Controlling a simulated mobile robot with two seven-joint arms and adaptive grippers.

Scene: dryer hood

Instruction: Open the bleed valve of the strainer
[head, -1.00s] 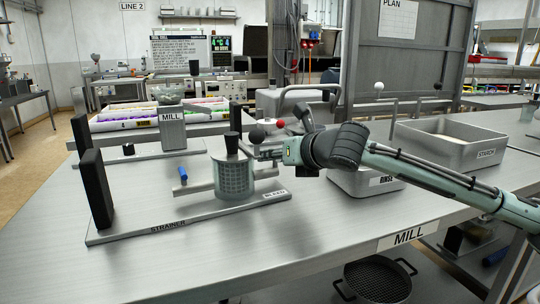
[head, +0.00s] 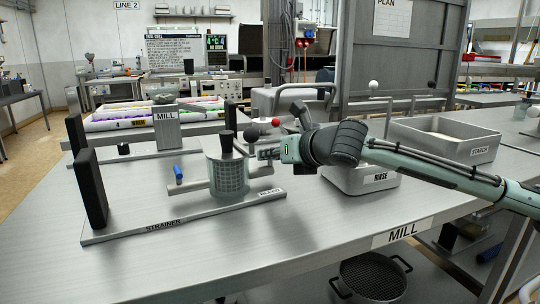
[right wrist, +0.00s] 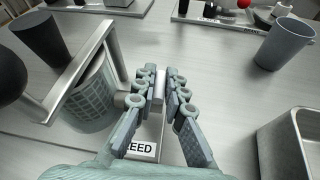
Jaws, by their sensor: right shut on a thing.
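The strainer's mesh cup (head: 228,176) stands on a flat metal base (head: 175,221) labelled STRAINER, with a tag at its right end whose letters "EED" show in the right wrist view (right wrist: 141,147). My right gripper (head: 266,153) is at the cup's right side. In the right wrist view, its fingers (right wrist: 160,88) are shut on a small pale grey piece, apparently the bleed valve's handle, beside a short stub (right wrist: 131,100) on the cup. The fingers hide most of it. My left gripper is not visible.
A tall black plate (head: 91,189) stands at the base's left end. A RINSE tray (head: 372,180) and a STARCH tray (head: 447,139) are to the right. The MILL unit (head: 166,128) is behind. The front of the table is clear.

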